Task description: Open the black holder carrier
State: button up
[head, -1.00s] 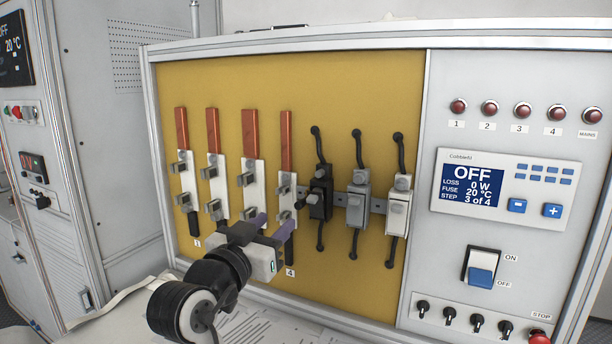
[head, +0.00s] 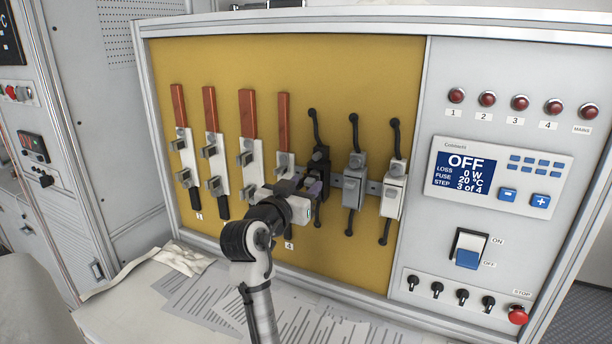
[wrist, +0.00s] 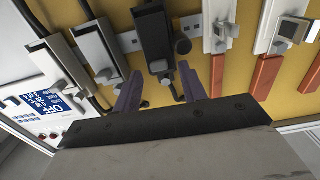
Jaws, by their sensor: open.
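The black holder (head: 321,166) is mounted on the yellow panel, left of the grey holder (head: 354,180) and the white holder (head: 394,187). In the wrist view the black holder (wrist: 154,32) is at top centre, with a small grey tab at its near end. My gripper (head: 307,184) is in front of the black holder in the head view and hides its lower part. In the wrist view its two purple fingers (wrist: 160,78) are apart, one to each side of the tab's line, with nothing held. I cannot tell whether they touch the holder.
Several white switch bases with red-brown handles (head: 248,114) stand left of the black holder. The control panel display (head: 466,175) reads OFF, step 3 of 4. Papers (head: 215,300) lie on the bench below. The grey holder is close beside the black one.

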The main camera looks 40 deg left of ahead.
jog(key=shift+x, duration=0.85)
jog(key=shift+c, duration=0.3)
grip_shut()
jog(key=shift+s+f+t+b, duration=0.15)
jog(key=shift+f+t+b, duration=0.2)
jog(key=shift+b, duration=0.6)
jog(key=b, duration=0.2)
jog(key=shift+s+d+f+t+b, duration=0.1)
jog(key=shift+s+f+t+b, duration=0.1)
jog(key=shift+t+b, duration=0.15)
jog(key=shift+r, duration=0.25)
